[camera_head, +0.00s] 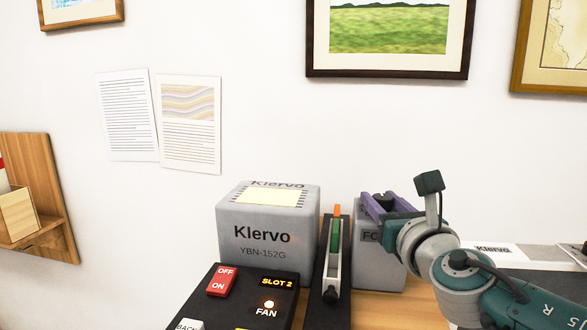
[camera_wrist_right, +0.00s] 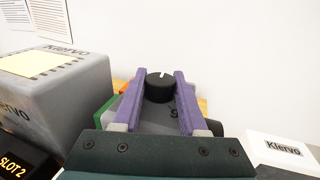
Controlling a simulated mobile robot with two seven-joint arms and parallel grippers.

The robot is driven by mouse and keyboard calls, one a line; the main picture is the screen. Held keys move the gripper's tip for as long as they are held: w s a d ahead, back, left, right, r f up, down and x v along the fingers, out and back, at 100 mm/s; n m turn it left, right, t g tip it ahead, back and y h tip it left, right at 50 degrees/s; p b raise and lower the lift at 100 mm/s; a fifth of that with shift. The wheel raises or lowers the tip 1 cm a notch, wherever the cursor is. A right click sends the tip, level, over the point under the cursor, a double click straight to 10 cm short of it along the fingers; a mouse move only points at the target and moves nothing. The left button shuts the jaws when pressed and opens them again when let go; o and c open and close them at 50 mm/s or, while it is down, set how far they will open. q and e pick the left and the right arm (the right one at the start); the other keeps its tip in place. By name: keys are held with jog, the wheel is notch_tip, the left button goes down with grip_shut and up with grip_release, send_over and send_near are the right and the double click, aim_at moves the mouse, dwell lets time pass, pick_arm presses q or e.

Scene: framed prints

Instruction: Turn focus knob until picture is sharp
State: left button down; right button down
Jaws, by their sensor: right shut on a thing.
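The focus knob (camera_wrist_right: 160,88) is black and round with a white pointer mark. It sits on top of a grey box (camera_head: 371,252) whose front label begins "FO" or "FC"; the rest is hidden by my arm. My right gripper (camera_head: 383,204) comes in from the right, over this box. In the right wrist view its two purple fingers stand on either side of the knob, shut on it. The white mark points roughly away from the wrist camera. I cannot identify a projected picture in view. My left gripper is out of view.
A grey Klervo box (camera_head: 266,228) stands left. A black lever unit (camera_head: 333,270) stands between the two boxes. A black control panel (camera_head: 240,305) with a red switch and lit FAN lamp is in front. Framed prints (camera_head: 388,35) and paper sheets (camera_head: 190,125) are on the wall.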

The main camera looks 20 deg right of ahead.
jog(key=m+g+h, duration=0.1)
jog(key=m+h, duration=0.1)
jog(key=h, duration=0.1)
jog(key=shift+f+m+g+h+b, duration=0.1)
jog(key=shift+m+g+h+b, duration=0.3)
jog(key=shift+m+g+h, duration=0.4)
jog(key=shift+h, duration=0.4)
jog(key=shift+c, duration=2.2)
grip_release()
